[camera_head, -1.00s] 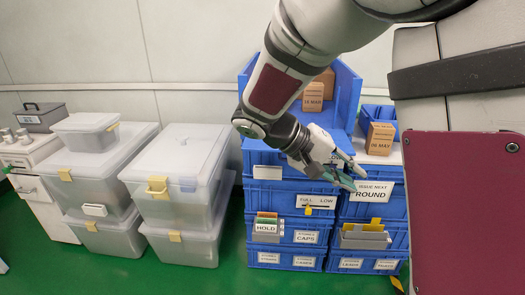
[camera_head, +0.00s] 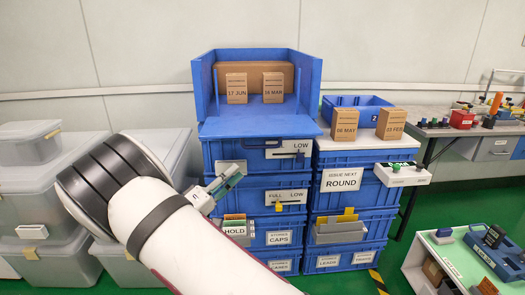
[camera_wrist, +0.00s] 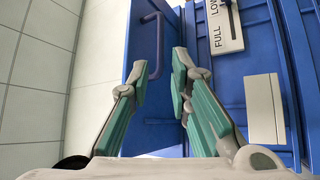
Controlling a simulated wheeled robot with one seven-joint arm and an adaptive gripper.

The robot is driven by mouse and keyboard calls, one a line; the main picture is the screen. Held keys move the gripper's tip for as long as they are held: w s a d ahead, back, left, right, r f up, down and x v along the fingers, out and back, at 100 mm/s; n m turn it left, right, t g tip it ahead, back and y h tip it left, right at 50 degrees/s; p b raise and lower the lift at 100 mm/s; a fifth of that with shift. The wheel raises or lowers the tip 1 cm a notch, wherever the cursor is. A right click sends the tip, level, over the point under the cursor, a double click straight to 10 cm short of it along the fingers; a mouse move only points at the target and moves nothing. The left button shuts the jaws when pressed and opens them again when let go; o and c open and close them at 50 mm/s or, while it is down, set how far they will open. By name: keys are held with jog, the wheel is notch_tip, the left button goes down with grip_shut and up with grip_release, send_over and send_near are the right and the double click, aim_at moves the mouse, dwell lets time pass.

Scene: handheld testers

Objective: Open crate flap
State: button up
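The blue open-fronted crate (camera_head: 208,92) tops the left stack, with two dated brown boxes inside. A blue panel (camera_head: 258,127), apparently its flap, juts forward at its bottom edge. In the wrist view, a blue panel (camera_wrist: 135,100) carries a bar handle (camera_wrist: 158,40); it appears to be the same flap. My gripper (camera_head: 228,185) is at the left front of the stack, below the panel. In the wrist view, its fingers (camera_wrist: 161,75) are apart with nothing gripped. The handle shows just beyond and between the fingertips; I see no contact.
Below are blue drawers with labels, including a FULL/LOW gauge (camera_head: 283,197). A second stack (camera_head: 345,180) on the right holds two boxes and a small bin (camera_head: 350,104) on top. Clear lidded bins (camera_head: 40,190) stand left, a workbench (camera_head: 460,131) right.

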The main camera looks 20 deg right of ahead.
aim_at(263, 147)
jog(key=b+x, duration=0.2)
jog(key=x, duration=1.1)
jog(key=shift+f, duration=0.1)
jog(key=shift+s, duration=0.1)
grip_shut()
